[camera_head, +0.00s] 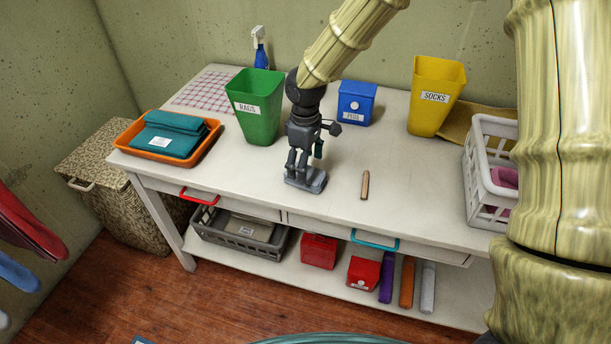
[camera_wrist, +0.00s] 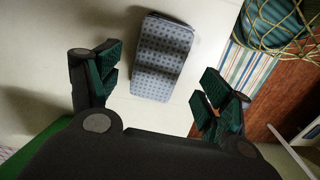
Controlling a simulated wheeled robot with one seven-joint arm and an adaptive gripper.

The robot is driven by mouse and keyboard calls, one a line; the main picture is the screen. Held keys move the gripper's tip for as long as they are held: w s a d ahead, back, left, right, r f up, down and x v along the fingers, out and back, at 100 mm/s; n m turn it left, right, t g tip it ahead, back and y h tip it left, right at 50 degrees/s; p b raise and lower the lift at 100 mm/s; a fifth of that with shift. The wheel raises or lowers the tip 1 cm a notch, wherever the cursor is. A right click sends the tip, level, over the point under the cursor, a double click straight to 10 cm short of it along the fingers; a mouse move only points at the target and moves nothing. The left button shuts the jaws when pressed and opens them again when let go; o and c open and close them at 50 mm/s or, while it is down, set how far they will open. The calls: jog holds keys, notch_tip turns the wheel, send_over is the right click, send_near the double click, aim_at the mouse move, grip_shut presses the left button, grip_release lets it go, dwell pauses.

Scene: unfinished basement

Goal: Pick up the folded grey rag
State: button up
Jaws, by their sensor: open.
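The folded grey rag (camera_head: 307,182) lies on the white table near its front edge, below my gripper. In the wrist view the rag (camera_wrist: 163,57) is a grey-blue block with a small dark pattern, lying slightly tilted. My gripper (camera_head: 305,158) points down over it in the head view and hides part of it. In the wrist view my gripper (camera_wrist: 162,92) is open, with its dark green-padded fingers apart. The rag appears beyond and between them, and nothing is held. Whether any finger touches the rag cannot be told.
A green RAGS bin (camera_head: 257,118) stands close left of my gripper, with a blue PEGS box (camera_head: 355,103) behind right. A wooden peg (camera_head: 365,185) lies to the right. An orange tray (camera_head: 168,153), yellow SOCKS bin (camera_head: 436,95) and white basket (camera_head: 490,171) stand farther off.

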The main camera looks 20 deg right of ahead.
jog(key=shift+w+f, duration=0.1)
jog(key=shift+f, duration=1.95)
jog(key=shift+c, duration=0.2)
jog(key=c, duration=1)
